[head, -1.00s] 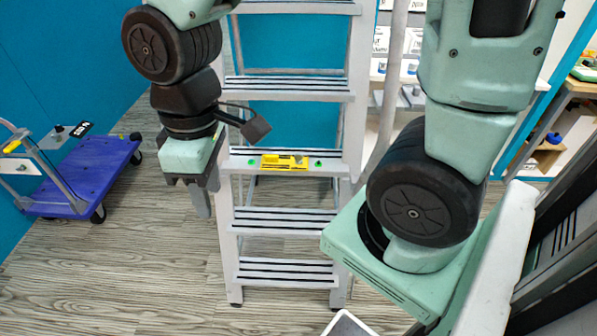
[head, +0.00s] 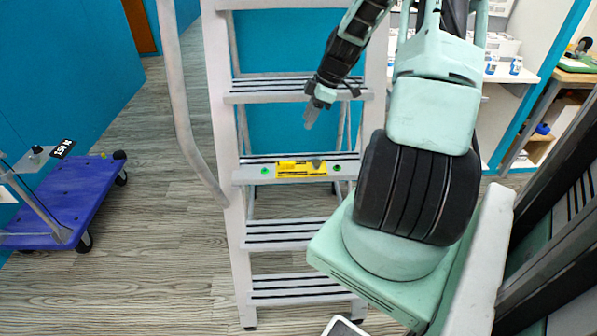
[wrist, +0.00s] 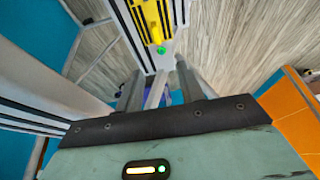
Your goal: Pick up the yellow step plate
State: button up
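The head view shows the fingers nearly edge-on.
The ladder's rails and steps stand close around my gripper. A blue cart (head: 70,200) stands on the floor at left. Shelves and a wooden workbench (head: 570,78) are at right.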

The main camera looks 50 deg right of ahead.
jog(key=p, duration=0.1)
send_near(287, 169)
jog(key=shift+w+d+f, duration=0.1)
jog(key=shift+w+f, duration=0.1)
jog(key=shift+f, duration=0.3)
jog(key=shift+s+d+p+x, duration=0.15)
jog(key=shift+p+x, duration=0.3)
jog(key=shift+x, duration=0.85)
jog(key=shift+s+d+p+x, duration=0.15)
jog(key=shift+p+x, duration=0.3)
jog(key=shift+x, duration=0.85)
jog(key=shift+w+f, duration=0.1)
jog(key=shift+f, duration=0.1)
grip_shut()
